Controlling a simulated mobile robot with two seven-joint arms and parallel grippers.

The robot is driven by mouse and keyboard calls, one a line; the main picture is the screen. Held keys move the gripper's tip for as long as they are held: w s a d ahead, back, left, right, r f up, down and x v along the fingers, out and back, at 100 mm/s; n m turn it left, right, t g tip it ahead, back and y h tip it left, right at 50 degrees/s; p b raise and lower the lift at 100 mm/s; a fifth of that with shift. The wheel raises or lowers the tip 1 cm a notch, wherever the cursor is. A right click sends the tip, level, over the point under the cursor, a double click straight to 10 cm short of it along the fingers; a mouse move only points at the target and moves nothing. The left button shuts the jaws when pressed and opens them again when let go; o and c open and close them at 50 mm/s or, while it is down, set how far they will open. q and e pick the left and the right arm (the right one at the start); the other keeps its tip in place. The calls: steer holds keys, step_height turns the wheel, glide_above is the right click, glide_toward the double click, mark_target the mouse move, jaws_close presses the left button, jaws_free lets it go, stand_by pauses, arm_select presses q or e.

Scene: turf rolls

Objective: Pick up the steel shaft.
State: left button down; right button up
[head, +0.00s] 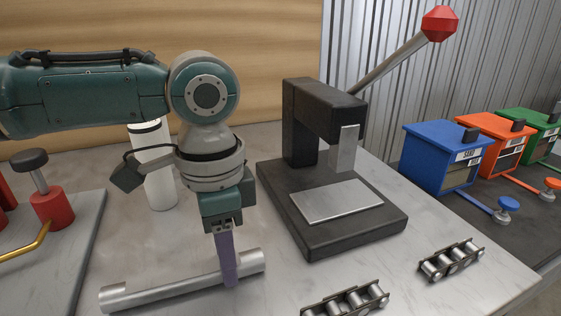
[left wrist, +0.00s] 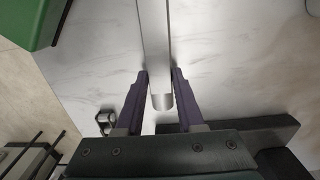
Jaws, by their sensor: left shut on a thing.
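The steel shaft (head: 180,287) is a plain silver bar lying roughly level, low over or on the marble-look worktop; I cannot tell whether it touches. My left gripper (head: 229,279) points down with its purple fingers shut on the shaft, nearer the shaft's right end. In the left wrist view, the shaft (left wrist: 154,42) runs between the two fingers of the gripper (left wrist: 160,82), and its rounded end shows just past them. My right gripper is not in view.
A black arbor press (head: 380,228) with a red-knobbed lever stands right of the gripper. Roller-chain pieces (head: 345,301) (head: 451,260) lie in front. A white cylinder (head: 158,182) stands behind. Blue (head: 436,155), orange and green boxes are at right. A grey plate with red fixtures (head: 75,255) is at left.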

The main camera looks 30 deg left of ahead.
arm_select(q)
steer(key=shift+r, duration=0.15)
step_height(320, 180, up, 30)
steer(key=p, duration=1.7)
stand_by(0.7)
steer(key=shift+a, duration=0.1)
stand_by(0.4)
